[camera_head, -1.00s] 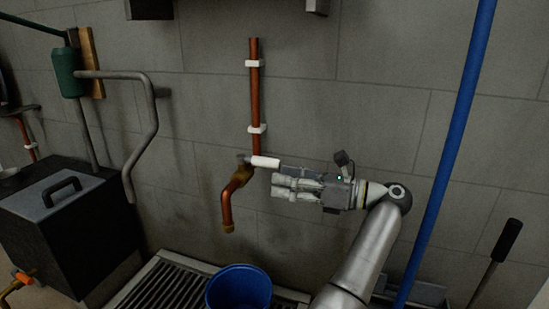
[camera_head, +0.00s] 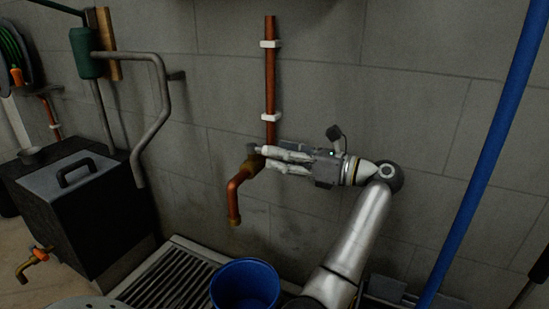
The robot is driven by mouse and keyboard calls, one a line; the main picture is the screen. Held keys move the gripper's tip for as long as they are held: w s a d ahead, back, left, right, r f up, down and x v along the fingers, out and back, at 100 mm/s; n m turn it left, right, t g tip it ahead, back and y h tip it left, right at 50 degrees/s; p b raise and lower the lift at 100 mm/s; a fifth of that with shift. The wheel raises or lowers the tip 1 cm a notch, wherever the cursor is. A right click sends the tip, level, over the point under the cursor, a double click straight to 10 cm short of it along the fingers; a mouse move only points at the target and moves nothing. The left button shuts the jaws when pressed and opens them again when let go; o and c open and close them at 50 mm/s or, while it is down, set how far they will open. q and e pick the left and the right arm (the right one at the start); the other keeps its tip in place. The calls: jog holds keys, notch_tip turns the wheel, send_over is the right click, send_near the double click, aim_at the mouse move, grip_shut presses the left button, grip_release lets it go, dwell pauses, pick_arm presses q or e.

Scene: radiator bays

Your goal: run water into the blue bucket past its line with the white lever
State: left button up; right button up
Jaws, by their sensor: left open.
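The brass and copper tap spout (camera_head: 234,204) hangs down from the wall above the bucket's back rim, with no visible stream. The white lever at the tap's top is largely hidden by my left gripper's fingers. Contact cannot be told.
A vertical copper pipe (camera_head: 270,80) runs up the wall above the tap. A black box with a handle (camera_head: 80,205) stands at left, under a green fitting with a bent grey pipe (camera_head: 160,100). A blue pole (camera_head: 487,150) slants at right. The floor grate (camera_head: 172,280) lies beside the bucket.

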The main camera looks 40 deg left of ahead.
pick_arm(q)
jog(key=shift+x, duration=1.2)
grip_shut()
